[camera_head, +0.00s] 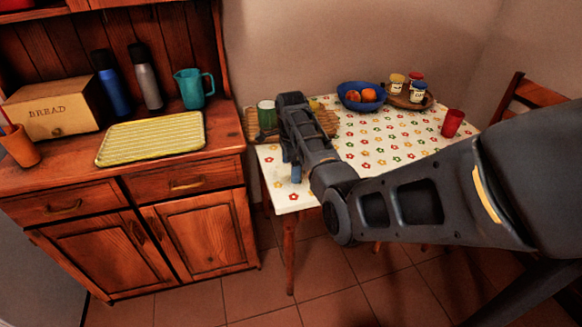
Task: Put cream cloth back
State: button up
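I cannot pick out a separate cream cloth in this view; my arm hides part of the table. My gripper (291,168) points down at the left front part of the table (290,197), which has a white top with small coloured flowers. Its fingers are small and partly hidden by my own arm, so I cannot tell whether they are open or hold anything.
A yellow tray (152,138), bread box (50,107), two flasks and a teal jug (193,88) stand on the dresser. A green cup (267,114), blue fruit bowl (361,97), jars and red cup (452,123) stand on the table. The table's middle is clear.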

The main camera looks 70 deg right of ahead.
notch_tip(320, 180, up, 12)
jog(key=shift+f+b, duration=0.2)
jog(key=shift+b, duration=0.1)
dwell(0.6)
